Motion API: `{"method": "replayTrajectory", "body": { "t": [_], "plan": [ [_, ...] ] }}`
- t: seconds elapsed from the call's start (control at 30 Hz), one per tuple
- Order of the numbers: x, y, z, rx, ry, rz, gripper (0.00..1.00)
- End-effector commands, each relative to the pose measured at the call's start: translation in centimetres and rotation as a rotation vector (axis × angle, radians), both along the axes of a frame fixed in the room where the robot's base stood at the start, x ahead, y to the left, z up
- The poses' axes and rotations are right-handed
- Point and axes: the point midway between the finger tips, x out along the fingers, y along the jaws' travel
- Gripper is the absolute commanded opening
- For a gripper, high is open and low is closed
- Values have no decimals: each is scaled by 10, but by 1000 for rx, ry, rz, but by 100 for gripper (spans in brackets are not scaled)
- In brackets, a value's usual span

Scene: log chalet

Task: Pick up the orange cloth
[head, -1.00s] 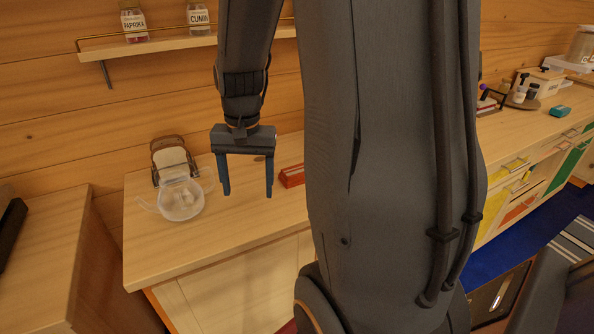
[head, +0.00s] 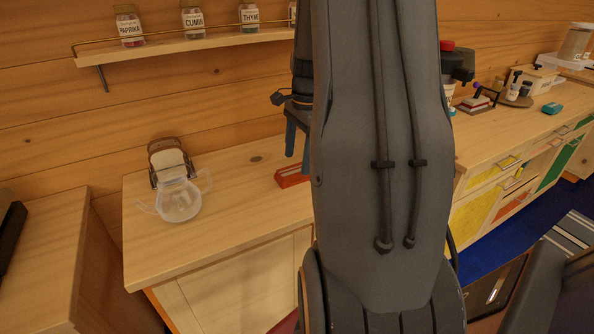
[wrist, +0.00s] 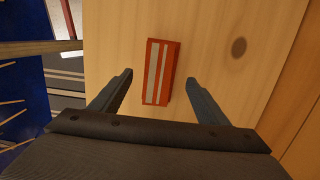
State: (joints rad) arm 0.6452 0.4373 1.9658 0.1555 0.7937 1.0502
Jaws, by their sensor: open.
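The orange cloth (head: 291,175) is a flat, folded-looking block on the wooden counter, partly hidden by my arm in the head view. In the wrist view the orange cloth (wrist: 166,80) shows whole, with pale stripes along it, and lies between the lines of the two fingers. My gripper (head: 297,152) is open and empty above the cloth, partly behind my arm in the head view. In the wrist view my gripper (wrist: 159,78) has a finger on each side of the cloth, with the cloth appearing below the fingertips.
A clear glass pot (head: 180,200) stands on the counter (head: 235,215) to the left, by a dark-framed item (head: 170,160). A shelf (head: 180,46) with spice jars is on the log wall above. The counter around the cloth is mostly bare.

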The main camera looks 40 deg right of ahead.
Motion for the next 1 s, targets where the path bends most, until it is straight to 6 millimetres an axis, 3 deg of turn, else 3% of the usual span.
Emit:
{"method": "replayTrajectory", "body": {
  "t": [0.2, 0.43, 0.47, 0.7, 1.0],
  "plan": [
    [0, 3, -22, 1, 1, 0, 69],
    [0, 3, -24, 0, -1, 0, 69],
    [0, 3, -24, 0, -1, 1, 67],
    [0, 3, -24, 0, -1, 1, 27],
    [0, 3, -24, 0, -1, 1, 25]
  ]
}}
